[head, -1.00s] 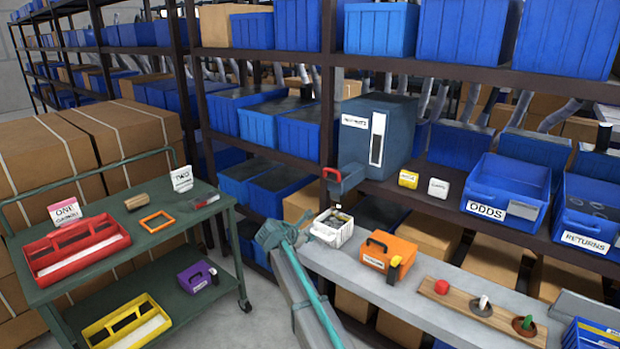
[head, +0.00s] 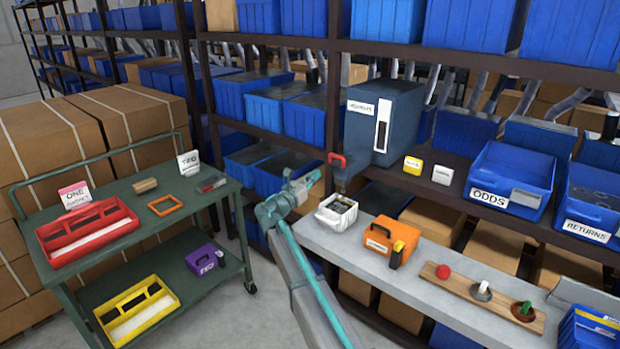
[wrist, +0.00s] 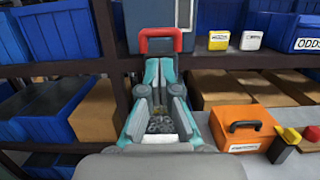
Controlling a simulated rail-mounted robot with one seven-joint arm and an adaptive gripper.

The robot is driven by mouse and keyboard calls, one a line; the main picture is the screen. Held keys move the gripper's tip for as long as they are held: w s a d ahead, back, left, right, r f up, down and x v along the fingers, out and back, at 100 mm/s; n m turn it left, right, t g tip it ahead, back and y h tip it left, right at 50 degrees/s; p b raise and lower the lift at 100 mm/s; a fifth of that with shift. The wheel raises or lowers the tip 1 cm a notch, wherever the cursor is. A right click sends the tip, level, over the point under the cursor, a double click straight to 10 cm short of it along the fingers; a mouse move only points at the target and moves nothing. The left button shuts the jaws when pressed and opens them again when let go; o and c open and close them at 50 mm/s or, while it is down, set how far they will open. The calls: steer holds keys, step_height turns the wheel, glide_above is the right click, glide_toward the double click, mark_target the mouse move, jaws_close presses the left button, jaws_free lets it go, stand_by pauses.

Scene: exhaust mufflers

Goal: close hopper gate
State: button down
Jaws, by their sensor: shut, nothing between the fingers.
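The hopper (head: 395,115) is a blue-grey box with a pale window strip and a label, on the rack shelf. Its red gate handle (head: 338,160) sticks out at its lower left, with a grey piece below. In the wrist view the red handle (wrist: 167,33) lies just beyond the fingertips. My gripper (head: 317,176) is shut and empty, a little below and left of the handle; contact cannot be told. It also shows in the wrist view (wrist: 165,62). A white bin (head: 337,212) with small parts stands below the gate, partly hidden by my fingers in the wrist view.
An orange box (head: 375,240) and a board with knobs (head: 470,292) stand on the grey bench (head: 400,270) at right. Yellow (head: 413,164) and white (head: 442,175) blocks sit beside the hopper. A green cart (head: 190,225) with trays stands left.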

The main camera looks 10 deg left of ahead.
mark_target(336, 156)
steer(key=p+x, duration=0.3)
steer(key=x, duration=0.6)
steer(key=shift+w+r, duration=0.1)
steer(key=shift+w, duration=0.05)
steer(key=shift+w+d, duration=0.2)
steer(key=shift+f+b+x, duration=0.15)
steer(key=shift+b+x, duration=0.1)
steer(key=shift+x, duration=0.45)
steer(key=shift+f+b+x, duration=0.1)
steer(key=shift+b+x, duration=0.15)
steer(key=shift+x, duration=0.45)
steer(key=shift+r, duration=0.1)
steer(key=shift+w, duration=0.1)
